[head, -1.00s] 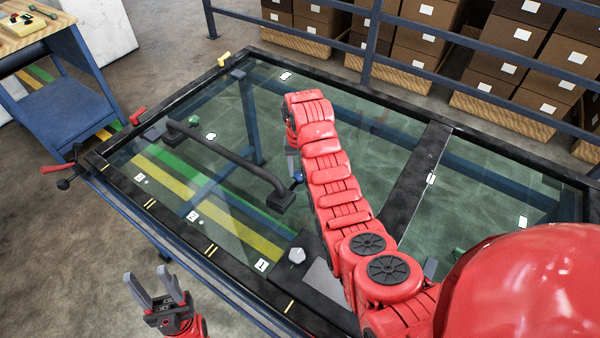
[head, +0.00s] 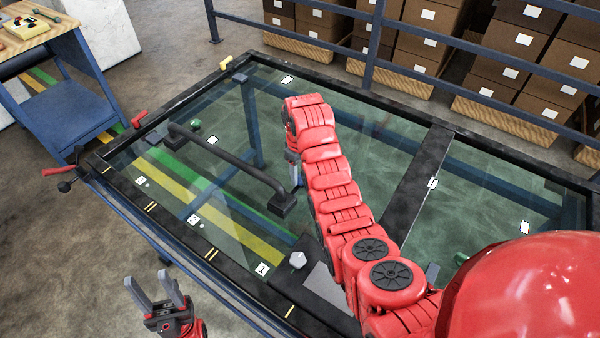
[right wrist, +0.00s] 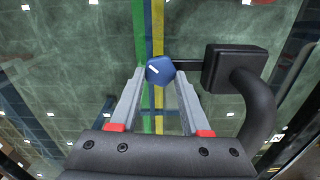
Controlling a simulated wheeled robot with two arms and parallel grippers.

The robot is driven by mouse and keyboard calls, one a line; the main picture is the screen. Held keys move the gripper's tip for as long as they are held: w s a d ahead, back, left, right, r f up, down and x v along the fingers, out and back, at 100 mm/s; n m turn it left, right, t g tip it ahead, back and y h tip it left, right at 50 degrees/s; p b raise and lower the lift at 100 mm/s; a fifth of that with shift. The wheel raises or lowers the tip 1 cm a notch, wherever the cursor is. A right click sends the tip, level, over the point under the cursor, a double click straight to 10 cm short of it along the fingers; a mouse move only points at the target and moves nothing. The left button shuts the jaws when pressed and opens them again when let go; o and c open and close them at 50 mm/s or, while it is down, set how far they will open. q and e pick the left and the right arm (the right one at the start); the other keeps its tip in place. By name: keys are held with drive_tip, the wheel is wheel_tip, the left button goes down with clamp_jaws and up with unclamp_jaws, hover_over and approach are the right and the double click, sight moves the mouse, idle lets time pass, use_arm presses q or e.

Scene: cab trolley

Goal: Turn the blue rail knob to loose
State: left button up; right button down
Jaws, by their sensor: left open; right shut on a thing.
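The blue rail knob (right wrist: 160,70) shows in the right wrist view, with a short white mark on its face pointing up and to the left. It sits at the end of a dark stem beside the black rail's block (right wrist: 222,68). My right gripper (right wrist: 161,78) is shut on the knob, one grey finger on each side. My left gripper (head: 150,285) is open and empty, outside the frame at lower left.
The rail stands on a glass panel in a black frame (head: 180,243). A white knob (head: 298,259), red handles (head: 138,118) and a yellow handle (head: 226,61) sit around the frame. A blue workbench (head: 60,105) is at left; boxes (head: 420,45) stand behind a blue railing.

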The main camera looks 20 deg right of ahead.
sight(299, 177)
drive_tip(key=shift+n, duration=0.6)
drive_tip(key=shift+c, duration=1.9)
unclamp_jaws()
wheel_tip(299, 177, up, 17)
drive_tip(key=p, duration=1.4)
drive_tip(key=shift+r, duration=0.2)
drive_tip(key=shift+a+f, duration=0.1)
drive_tip(key=shift+a, duration=0.05)
